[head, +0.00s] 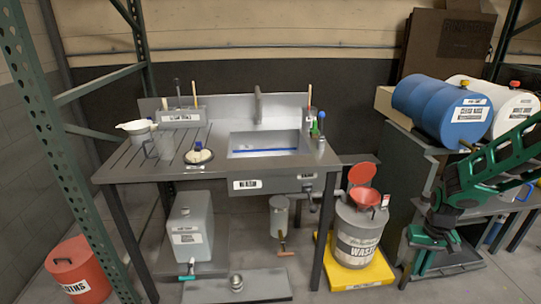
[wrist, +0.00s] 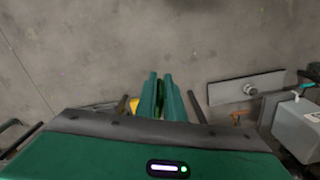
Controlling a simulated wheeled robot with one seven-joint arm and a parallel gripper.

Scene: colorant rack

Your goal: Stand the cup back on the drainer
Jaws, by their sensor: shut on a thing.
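My gripper (head: 432,240) hangs low at the right in the head view, beside the dark cabinet and away from the sink bench. In the wrist view, its two green fingers (wrist: 160,92) are close together, pointing over the concrete floor; what they grip is too narrow and hidden to make out. The drainer (head: 118,168) is the grooved left part of the bench top. A grey, see-through cup with a handle (head: 163,147) stands on it, apart from my gripper. A white vessel (head: 138,128) is behind that cup.
The sink basin (head: 265,152) is right of the drainer. A waste drum (head: 358,235) on a yellow base (head: 360,276) stands between bench and cabinet. A grey floor plate (head: 260,288) lies before the bench.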

